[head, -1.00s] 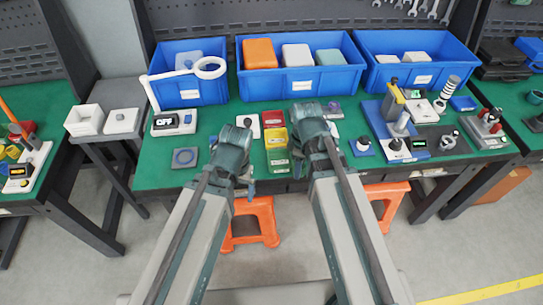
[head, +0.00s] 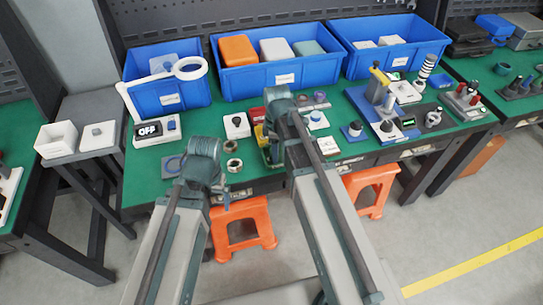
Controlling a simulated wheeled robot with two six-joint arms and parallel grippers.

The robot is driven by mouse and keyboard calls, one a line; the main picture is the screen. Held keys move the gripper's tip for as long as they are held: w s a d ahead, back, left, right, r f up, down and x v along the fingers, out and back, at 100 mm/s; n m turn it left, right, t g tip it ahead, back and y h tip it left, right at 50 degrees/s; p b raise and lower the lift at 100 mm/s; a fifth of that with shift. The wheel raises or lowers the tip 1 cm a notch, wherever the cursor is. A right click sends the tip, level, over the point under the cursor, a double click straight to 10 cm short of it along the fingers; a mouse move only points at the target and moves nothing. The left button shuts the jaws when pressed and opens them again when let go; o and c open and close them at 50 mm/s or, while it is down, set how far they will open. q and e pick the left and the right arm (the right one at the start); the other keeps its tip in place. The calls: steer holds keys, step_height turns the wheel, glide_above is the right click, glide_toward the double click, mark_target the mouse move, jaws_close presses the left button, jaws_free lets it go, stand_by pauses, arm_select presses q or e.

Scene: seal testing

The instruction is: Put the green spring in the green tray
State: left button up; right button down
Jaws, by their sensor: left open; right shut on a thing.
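The colored trays stand near the middle of the green bench. The red tray (head: 257,115) and yellow tray (head: 260,136) are partly covered by my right arm. What looks like the green tray (head: 271,157) is mostly behind my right gripper (head: 277,152). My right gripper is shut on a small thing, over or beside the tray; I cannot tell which. I cannot make out the green spring, which may be hidden in the gripper. My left gripper (head: 220,197) is open and empty near the bench's front edge, left of the trays.
Blue bins (head: 275,78) line the back of the bench. Two small rings (head: 233,163) lie between my grippers. A blue test stand (head: 388,120) is at the right. Orange stools (head: 243,230) stand below.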

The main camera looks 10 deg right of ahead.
steer(key=shift+f, duration=0.15)
steer(key=c, duration=0.6)
jaws_free()
step_height(320, 180, up, 12)
steer(key=p, duration=1.2)
steer(key=s+a+m, duration=0.3)
steer(key=s, duration=0.1)
steer(key=s+a+m, duration=0.3)
steer(key=s+a, duration=0.1)
steer(key=s, duration=0.1)
steer(key=s+a+m+h, duration=0.1)
steer(key=s+a+m, duration=0.2)
steer(key=s+m, duration=0.1)
steer(key=shift+s+a+r, duration=0.2)
steer(key=shift+s, duration=0.45)
